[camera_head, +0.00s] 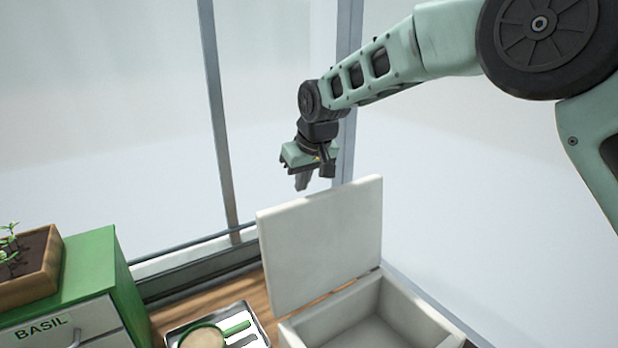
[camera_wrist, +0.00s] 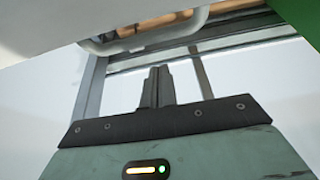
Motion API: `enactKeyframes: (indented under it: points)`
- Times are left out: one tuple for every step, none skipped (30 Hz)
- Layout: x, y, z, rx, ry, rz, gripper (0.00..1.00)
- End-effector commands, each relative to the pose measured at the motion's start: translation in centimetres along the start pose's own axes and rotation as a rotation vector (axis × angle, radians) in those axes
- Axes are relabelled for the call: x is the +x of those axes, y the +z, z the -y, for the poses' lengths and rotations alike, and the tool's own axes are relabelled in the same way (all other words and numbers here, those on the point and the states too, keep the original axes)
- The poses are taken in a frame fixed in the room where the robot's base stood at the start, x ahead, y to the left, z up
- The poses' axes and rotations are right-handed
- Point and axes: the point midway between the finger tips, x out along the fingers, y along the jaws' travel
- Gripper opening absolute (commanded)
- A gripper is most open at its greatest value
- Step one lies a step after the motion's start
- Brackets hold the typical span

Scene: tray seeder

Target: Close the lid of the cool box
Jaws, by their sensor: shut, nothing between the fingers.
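The cool box (camera_head: 400,322) is a pale grey box at the bottom right of the head view, with its inside partly showing. Its lid (camera_head: 325,240) stands raised on the left side of the box, nearly upright. My gripper (camera_head: 302,182) is shut and empty. In the head view it appears just above the lid's top edge, pointing down; I cannot tell whether it is in front of or behind the lid. The wrist view shows the closed fingers (camera_wrist: 156,88) together, with a large pale surface across the top left that may be the lid.
A green cabinet (camera_head: 95,262) labelled BASIL stands at the left with a wooden planter (camera_head: 32,275) on top. A metal tray (camera_head: 262,325) with a green-handled round tool lies on the wooden top left of the box. Window posts (camera_head: 218,120) rise behind.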

Motion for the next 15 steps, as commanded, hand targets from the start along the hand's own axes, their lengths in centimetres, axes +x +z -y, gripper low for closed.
enactKeyframes:
  points:
    - [-0.5, 0.5, 0.0, 0.000, 0.000, 0.001, 0.00]
    - [-0.6, 0.8, 0.0, 0.000, 0.000, 0.000, 0.00]
    - [-0.8, 1.1, 0.0, 0.000, 0.000, 0.002, 0.00]
    - [-0.8, 1.4, 0.0, 0.000, 0.000, 0.001, 0.00]
    - [-0.8, 1.6, 0.0, 0.000, 0.000, 0.001, 0.00]
    - [-0.9, 1.9, 0.0, 0.000, 0.000, 0.001, 0.00]
    - [-0.9, 2.0, 0.0, 0.000, 0.000, 0.001, 0.00]
    - [-1.0, 2.2, 0.0, 0.000, 0.000, 0.000, 0.00]
    - [-1.0, 2.3, 0.0, 0.000, 0.000, -0.001, 0.00]
    - [-1.0, 2.4, 0.0, 0.000, 0.000, -0.001, 0.00]
    - [-1.0, 2.5, 0.0, 0.000, 0.000, -0.001, 0.00]
    - [-1.0, 2.5, 0.0, 0.000, -0.001, 0.000, 0.00]
    - [-1.0, 2.6, 0.0, 0.000, -0.001, 0.000, 0.00]
    - [-1.0, 2.6, 0.0, 0.000, -0.001, 0.000, 0.00]
    - [-1.0, 2.6, 0.0, 0.000, -0.001, 0.000, 0.00]
